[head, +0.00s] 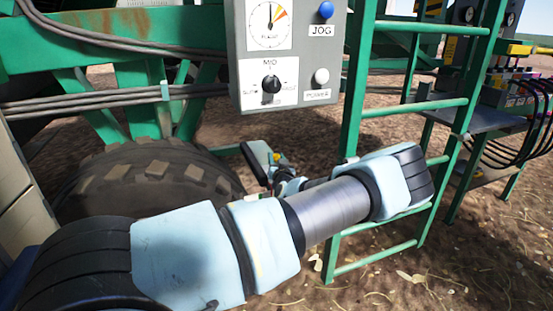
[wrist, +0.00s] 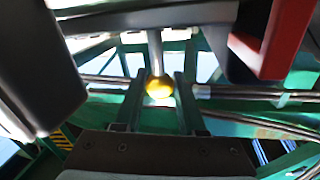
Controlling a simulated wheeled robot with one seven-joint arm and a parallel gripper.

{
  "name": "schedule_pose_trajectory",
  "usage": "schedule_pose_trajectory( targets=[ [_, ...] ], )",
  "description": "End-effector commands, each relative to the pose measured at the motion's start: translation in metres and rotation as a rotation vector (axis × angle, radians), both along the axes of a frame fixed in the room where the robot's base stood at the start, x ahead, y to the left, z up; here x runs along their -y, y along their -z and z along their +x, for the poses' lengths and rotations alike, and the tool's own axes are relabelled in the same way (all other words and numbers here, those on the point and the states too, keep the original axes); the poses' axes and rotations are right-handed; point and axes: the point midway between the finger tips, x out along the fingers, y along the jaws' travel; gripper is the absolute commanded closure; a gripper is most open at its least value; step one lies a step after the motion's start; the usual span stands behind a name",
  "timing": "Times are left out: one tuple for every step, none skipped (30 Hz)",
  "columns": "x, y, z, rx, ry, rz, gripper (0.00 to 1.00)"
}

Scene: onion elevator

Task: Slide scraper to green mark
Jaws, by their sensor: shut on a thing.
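In the wrist view, a shiny yellow ball knob (wrist: 159,88) sits at the end of a pale rod. My gripper (wrist: 158,92) has its two dark fingers on either side of this knob and is shut on it. Whether the knob belongs to the scraper cannot be told. In the head view my arm bends back at the right, and its small far end is near the tyre, partly behind my own arm. I cannot pick out a scraper or a green mark in either view.
A grey control box (head: 285,50) with a dial, a knob and buttons hangs above my arm. A green ladder (head: 415,105) stands at the right, close to my elbow. A large tyre (head: 145,178) is behind my arm. A red-edged dark part (wrist: 275,40) is at the upper right.

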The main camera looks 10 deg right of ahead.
Motion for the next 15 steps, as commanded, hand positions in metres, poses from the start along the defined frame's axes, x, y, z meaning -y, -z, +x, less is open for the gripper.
schedule_pose_trajectory(
  targets=[
    [-0.009, -0.001, 0.000, -0.001, -0.007, 0.001, 1.00],
    [-0.015, -0.001, 0.000, -0.001, -0.009, 0.002, 1.00],
    [-0.022, -0.002, -0.001, -0.001, -0.010, 0.003, 1.00],
    [-0.027, -0.002, -0.002, -0.001, -0.011, 0.003, 1.00],
    [-0.032, -0.002, -0.003, -0.001, -0.011, 0.002, 1.00],
    [-0.037, -0.001, -0.003, -0.001, -0.010, 0.002, 1.00],
    [-0.039, -0.001, -0.004, -0.001, -0.008, 0.002, 1.00],
    [-0.040, -0.001, -0.005, 0.000, -0.007, 0.002, 1.00],
    [-0.041, -0.001, -0.005, -0.001, -0.006, 0.001, 1.00],
    [-0.041, -0.001, -0.005, -0.001, -0.004, 0.001, 1.00],
    [-0.041, 0.000, -0.005, 0.000, -0.003, 0.000, 1.00],
    [-0.040, 0.000, -0.005, 0.000, -0.003, 0.000, 1.00],
    [-0.040, 0.000, -0.005, 0.000, -0.002, 0.000, 1.00],
    [-0.040, 0.000, -0.005, 0.000, -0.002, 0.000, 1.00],
    [-0.039, 0.000, -0.005, 0.000, -0.002, 0.000, 1.00]
  ],
)
